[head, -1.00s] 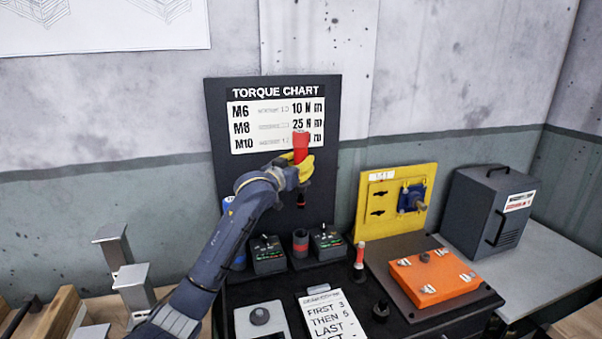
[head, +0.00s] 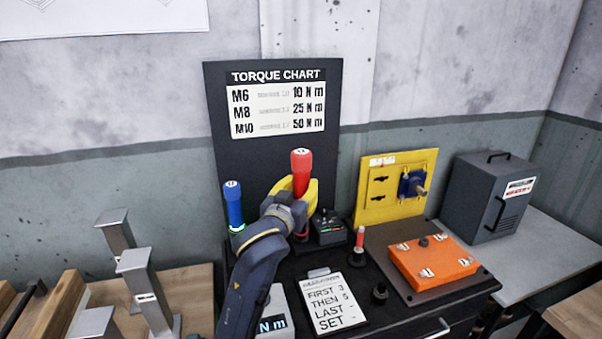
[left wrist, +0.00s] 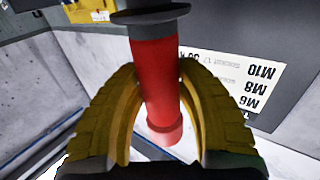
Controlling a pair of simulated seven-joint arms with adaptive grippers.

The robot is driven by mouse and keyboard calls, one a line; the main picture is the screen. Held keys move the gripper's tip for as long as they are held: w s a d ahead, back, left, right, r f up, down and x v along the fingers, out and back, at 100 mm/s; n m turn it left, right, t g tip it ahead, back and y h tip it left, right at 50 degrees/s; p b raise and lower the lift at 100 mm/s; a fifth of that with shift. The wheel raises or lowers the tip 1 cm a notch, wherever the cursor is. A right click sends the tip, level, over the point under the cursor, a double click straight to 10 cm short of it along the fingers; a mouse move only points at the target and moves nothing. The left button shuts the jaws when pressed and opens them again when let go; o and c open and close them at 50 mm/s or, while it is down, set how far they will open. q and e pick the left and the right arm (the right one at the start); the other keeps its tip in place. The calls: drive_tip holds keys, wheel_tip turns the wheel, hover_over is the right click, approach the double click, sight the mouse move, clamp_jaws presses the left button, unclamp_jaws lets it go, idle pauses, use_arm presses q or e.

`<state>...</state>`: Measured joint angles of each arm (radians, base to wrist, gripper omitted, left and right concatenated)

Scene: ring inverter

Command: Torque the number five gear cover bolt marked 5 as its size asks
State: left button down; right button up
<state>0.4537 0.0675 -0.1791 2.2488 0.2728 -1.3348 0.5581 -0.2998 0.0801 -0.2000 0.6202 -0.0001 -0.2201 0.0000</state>
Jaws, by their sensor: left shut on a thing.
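My left gripper (head: 299,192) is shut on a red-handled tool (head: 301,162), held upright above the red-ringed holder between the two small stands. I cannot tell whether its lower end sits in that holder. In the left wrist view the yellow fingers (left wrist: 157,80) close around the red handle (left wrist: 160,100). The orange gear cover (head: 436,270) lies on a dark plate at the right, with several light-marked bolts; their numbers are too small to read surely. The torque chart (head: 278,108) reads M6 10, M8 25, M10 50 N m. My right gripper is not in view.
A blue-handled tool (head: 234,205) stands left of my gripper. A display (head: 273,325) showing N m is partly behind my arm. A small red-topped piece (head: 360,238) and a yellow panel (head: 395,190) stand near the cover.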

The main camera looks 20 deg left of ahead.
use_arm(q)
drive_tip(key=w+d+f+m+g+h, duration=0.1)
drive_tip(key=w+d+m+h, duration=0.1)
drive_tip(key=d, duration=0.9)
drive_tip(key=w+d+f+m+g+h, duration=0.1)
drive_tip(key=d+h, duration=0.4)
drive_tip(key=d, duration=0.7)
drive_tip(key=w+d+f+m+g+h, duration=0.1)
drive_tip(key=w+d+m+g+h, duration=0.1)
drive_tip(key=d, duration=1)
drive_tip(key=shift+w+f+m+g+h, duration=0.25)
drive_tip(key=shift+w+m+h, duration=0.2)
drive_tip(key=shift+m+h, duration=0.9)
wheel_tip(320, 180, down, 6)
drive_tip(key=shift+f, duration=1.4)
